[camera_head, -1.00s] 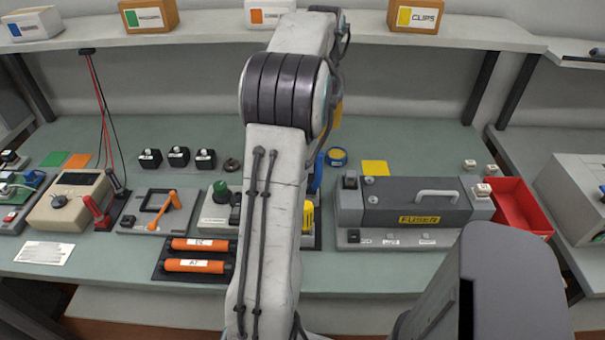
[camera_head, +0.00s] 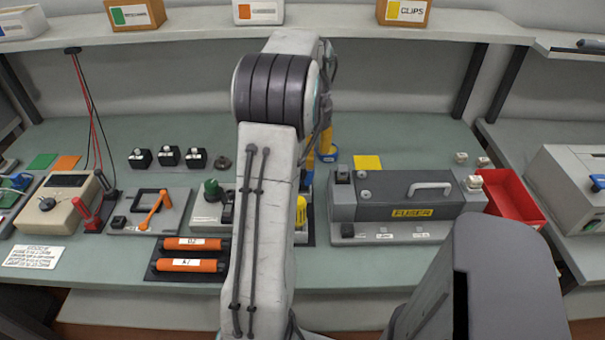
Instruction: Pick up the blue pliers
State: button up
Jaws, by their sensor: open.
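I cannot make out the blue pliers for certain. A blue upright piece (camera_head: 310,162) shows just right of my arm, mostly hidden behind it, and I cannot tell what it is. Another small blue piece (camera_head: 598,183) lies on the grey machine at the far right edge, cut off by the frame. My arm reaches away over the middle of the bench, and its end with my gripper is hidden behind the upper arm link.
A grey fuser unit (camera_head: 385,207) stands right of my arm, beside a red tray (camera_head: 519,198). Two orange cartridges (camera_head: 188,265) lie in a black holder at left. A beige meter (camera_head: 57,205) stands farther left. A shelf (camera_head: 200,42) with boxes overhangs the back.

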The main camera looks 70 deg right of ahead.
aim_at(311, 171)
jog(key=shift+d+f, duration=0.15)
jog(key=shift+f, duration=2.45)
jog(key=shift+o, duration=0.2)
grip_shut()
